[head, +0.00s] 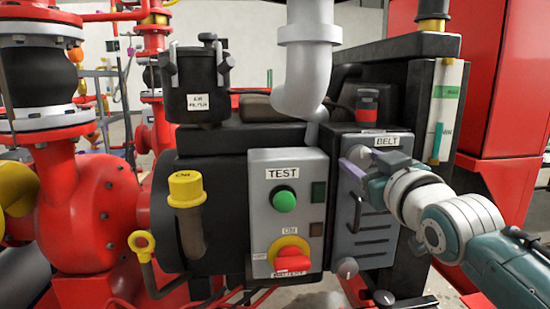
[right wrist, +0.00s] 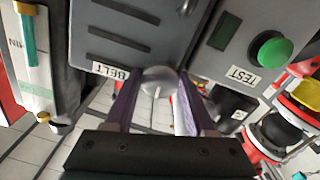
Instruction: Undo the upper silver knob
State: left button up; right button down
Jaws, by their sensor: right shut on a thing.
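The grey belt cover (head: 365,222) carries a "BELT" label (head: 387,141) at its top. In the right wrist view the upper silver knob (right wrist: 158,79) sits between the purple fingertips of my right gripper (right wrist: 159,84), beside the "BELT" label. The fingers are shut on it. A lower silver knob (head: 347,267) is at the cover's bottom edge. My left gripper is not in view.
Left of the cover is a grey panel (head: 259,225) with a green button (head: 284,199) and a red-and-yellow switch (head: 290,257). A grey pipe (head: 310,60) hangs above. A red cabinet (head: 510,110) stands at right.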

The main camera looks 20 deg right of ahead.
jog(key=shift+c, duration=1.1)
grip_release()
jog(key=v, duration=1)
jog(key=shift+d, duration=0.1)
